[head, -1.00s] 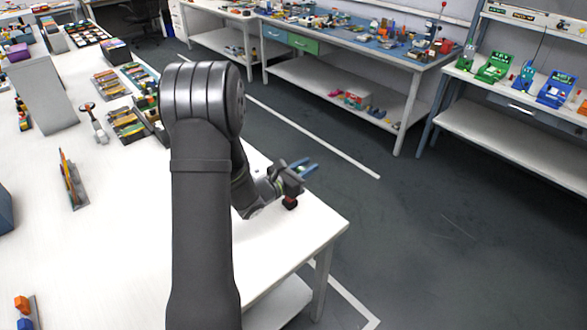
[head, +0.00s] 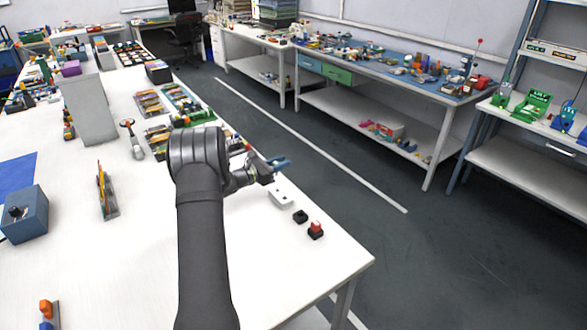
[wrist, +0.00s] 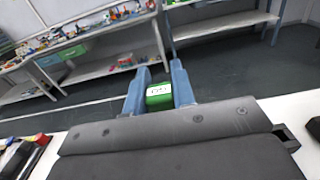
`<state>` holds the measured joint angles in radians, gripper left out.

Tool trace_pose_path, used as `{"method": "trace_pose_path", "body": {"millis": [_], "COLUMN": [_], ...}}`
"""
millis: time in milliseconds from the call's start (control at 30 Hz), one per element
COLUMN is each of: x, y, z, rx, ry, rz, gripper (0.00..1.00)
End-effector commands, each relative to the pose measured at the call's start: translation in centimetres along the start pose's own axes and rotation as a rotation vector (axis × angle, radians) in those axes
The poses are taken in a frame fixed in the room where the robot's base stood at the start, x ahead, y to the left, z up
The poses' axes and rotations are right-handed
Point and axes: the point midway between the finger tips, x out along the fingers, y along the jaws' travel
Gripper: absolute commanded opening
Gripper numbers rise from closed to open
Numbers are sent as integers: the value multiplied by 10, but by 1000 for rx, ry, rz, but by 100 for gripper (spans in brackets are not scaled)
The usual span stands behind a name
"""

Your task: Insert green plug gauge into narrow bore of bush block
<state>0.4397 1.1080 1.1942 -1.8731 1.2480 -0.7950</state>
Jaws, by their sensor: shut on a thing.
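My gripper (head: 277,163) is held out over the right edge of the white table in the head view. Its two blue fingers show in the wrist view, shut on the green plug gauge (wrist: 159,94), which has a white label. In the head view the gauge cannot be made out. A small white block (head: 281,198) on the table near the right edge, just below the gripper in the picture, may be the bush block. Its bores are too small to tell apart. The gauge is apart from it.
A small black block (head: 300,216) and a red-and-black piece (head: 316,230) stand along the table's right edge. A blue box (head: 24,214) sits at the left. Trays of parts (head: 152,103) lie farther back. The front middle of the table is clear.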

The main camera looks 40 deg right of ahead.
Motion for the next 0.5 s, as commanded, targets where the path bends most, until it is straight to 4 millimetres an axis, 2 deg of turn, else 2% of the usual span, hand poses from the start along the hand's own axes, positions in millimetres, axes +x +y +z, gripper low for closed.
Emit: {"method": "trace_pose_path", "body": {"millis": [333,500], "x": [-1,-1], "y": [1,1], "z": [0,-8], "rx": [2,1], "ry": [1,2], "rz": [1,1], "gripper": [0,0]}}
